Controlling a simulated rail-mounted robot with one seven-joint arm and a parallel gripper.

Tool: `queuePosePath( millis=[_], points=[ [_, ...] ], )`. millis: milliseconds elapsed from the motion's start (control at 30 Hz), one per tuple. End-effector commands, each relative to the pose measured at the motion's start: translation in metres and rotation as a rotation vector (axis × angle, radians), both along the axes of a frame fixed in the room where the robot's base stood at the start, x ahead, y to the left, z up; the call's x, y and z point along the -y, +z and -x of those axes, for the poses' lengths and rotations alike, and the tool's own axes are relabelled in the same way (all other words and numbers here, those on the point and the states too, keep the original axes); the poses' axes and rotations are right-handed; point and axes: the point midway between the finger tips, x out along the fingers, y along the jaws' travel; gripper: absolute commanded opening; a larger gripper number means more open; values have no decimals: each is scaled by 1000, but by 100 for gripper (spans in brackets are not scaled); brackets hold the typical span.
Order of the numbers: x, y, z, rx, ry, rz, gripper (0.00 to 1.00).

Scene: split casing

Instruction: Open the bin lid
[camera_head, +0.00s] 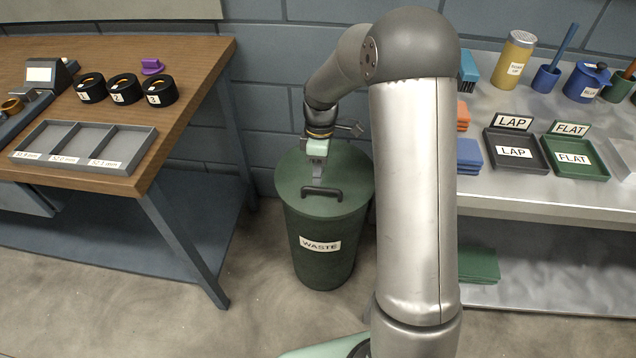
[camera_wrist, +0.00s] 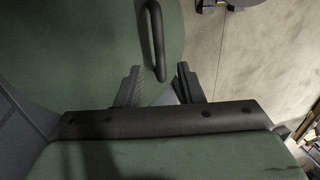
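The green waste bin (camera_head: 322,255) stands on the floor between the two tables, with a WASTE label on its front. Its round green lid (camera_head: 350,180) lies flat on top and is closed. A dark bar handle (camera_head: 321,192) sits on the lid near the front. My gripper (camera_head: 318,179) points down over the lid, close to the handle. In the wrist view, the two fingers of my gripper (camera_wrist: 159,72) are apart, and one end of the handle (camera_wrist: 155,35) appears between their tips. I cannot tell whether they touch it.
A wooden table (camera_head: 190,70) with black rings and a grey three-part tray (camera_head: 85,146) stands at left. A metal table (camera_head: 560,205) with LAP and FLAT trays stands at right. A block wall (camera_head: 255,90) is behind the bin. The floor in front is clear.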

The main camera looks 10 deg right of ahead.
Motion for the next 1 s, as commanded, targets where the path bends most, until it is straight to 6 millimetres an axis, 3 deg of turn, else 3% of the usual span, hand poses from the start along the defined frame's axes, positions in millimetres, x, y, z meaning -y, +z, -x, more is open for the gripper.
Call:
queuePosePath(
  millis=[200, 600, 633, 733, 767, 1000],
  points=[
    [-2, -31, 6, -2, 0, 0, 34],
    [-3, -38, 7, 1, -1, 1, 34],
    [-3, -38, 7, 1, -1, 1, 31],
    [-3, -38, 7, 1, -1, 1, 3],
    [-3, -38, 7, 1, -1, 1, 0],
    [-1, -35, 6, -5, -4, -2, 0]
  ],
)
